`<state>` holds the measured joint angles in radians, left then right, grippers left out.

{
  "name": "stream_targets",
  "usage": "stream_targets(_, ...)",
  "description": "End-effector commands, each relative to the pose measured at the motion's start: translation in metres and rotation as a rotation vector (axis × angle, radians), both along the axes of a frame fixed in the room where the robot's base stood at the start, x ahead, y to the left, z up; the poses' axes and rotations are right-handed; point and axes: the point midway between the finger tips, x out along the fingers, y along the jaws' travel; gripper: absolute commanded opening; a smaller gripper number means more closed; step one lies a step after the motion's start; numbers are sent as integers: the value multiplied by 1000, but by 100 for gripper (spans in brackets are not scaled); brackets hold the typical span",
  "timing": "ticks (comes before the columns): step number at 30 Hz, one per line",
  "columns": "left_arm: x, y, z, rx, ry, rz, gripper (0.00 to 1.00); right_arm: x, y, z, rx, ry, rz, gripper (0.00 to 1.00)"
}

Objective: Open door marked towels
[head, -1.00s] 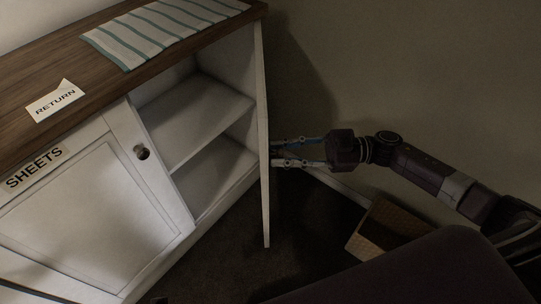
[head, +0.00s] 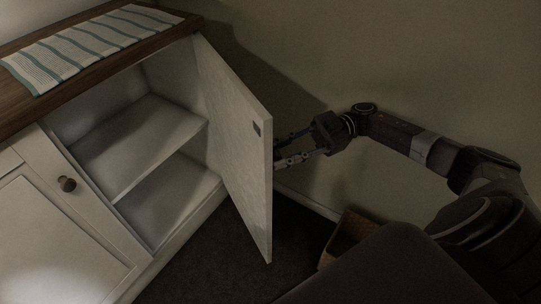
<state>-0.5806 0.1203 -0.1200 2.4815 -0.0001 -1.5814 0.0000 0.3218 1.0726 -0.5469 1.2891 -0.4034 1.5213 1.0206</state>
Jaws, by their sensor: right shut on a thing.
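The white cabinet door (head: 238,142) stands wide open at the right end of the cabinet, its inner face towards me. The face that would carry its label is turned away, so no towels marking shows. My right gripper (head: 277,150) is at the far side of the door, its fingers reaching in behind the free edge. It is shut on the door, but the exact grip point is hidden. The cabinet opening shows an empty-looking shelf (head: 140,140) and bottom. My left gripper is not in view.
A closed white door (head: 55,235) with a dark knob (head: 67,184) is at the left. A striped cloth (head: 85,45) lies on the wooden top (head: 15,105). A wicker box (head: 346,236) stands on the floor right of the open door, near the wall.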

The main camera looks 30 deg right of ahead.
Motion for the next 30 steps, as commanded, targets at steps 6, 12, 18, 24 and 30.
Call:
stream_targets(6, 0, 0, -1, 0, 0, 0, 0, -2, -3, -2, -3, 3, 4, 0)
stream_targets(12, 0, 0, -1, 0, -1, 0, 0, -2, -4, -2, -3, 4, 4, 0)
stream_targets(18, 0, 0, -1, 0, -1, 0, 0, -2, -4, -2, -4, 4, 5, 31)
stream_targets(24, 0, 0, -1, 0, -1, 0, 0, -2, -4, -1, -2, 2, 5, 41)
stream_targets(30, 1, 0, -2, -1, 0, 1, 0, -2, -4, 1, -1, 0, 4, 41)
